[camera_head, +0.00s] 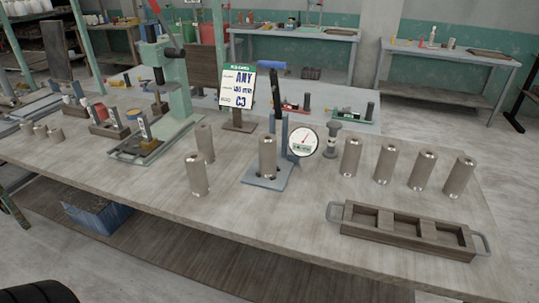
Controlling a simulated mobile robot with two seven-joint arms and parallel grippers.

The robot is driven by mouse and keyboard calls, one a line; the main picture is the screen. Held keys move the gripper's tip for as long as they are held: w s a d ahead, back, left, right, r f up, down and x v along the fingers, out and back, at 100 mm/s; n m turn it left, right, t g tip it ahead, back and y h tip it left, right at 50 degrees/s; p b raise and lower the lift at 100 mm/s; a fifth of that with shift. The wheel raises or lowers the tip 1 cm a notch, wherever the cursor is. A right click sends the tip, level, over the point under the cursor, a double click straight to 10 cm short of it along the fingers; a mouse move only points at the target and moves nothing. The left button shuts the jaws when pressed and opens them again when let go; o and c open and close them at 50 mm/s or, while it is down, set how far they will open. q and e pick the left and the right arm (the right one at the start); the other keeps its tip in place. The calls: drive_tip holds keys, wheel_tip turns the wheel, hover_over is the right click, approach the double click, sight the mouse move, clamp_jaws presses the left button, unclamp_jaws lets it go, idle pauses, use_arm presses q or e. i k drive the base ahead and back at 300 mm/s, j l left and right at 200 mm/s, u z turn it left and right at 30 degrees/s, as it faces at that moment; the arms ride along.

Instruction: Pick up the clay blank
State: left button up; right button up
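Several grey-brown cylindrical clay blanks stand upright on the workbench (130,185). One blank (267,158) stands on the blue-grey base plate of a small stand (268,177) with a black and blue lever, beside a round dial gauge (303,142). Two more blanks stand left of it, one nearer (198,176) and one farther back (205,143). A row of blanks stands at the right, from the left one (350,157) to the right one (458,174). I cannot tell which blank is meant. Neither of my grippers is in view.
An empty wooden tray (375,233) with three compartments and metal end handles lies at the front right. A sign (238,88) reading "ANY" and "C3" stands behind the blanks. A green press (178,88) stands at the left.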

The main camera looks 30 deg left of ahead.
sight(267, 143)
drive_tip(key=u, duration=1.25)
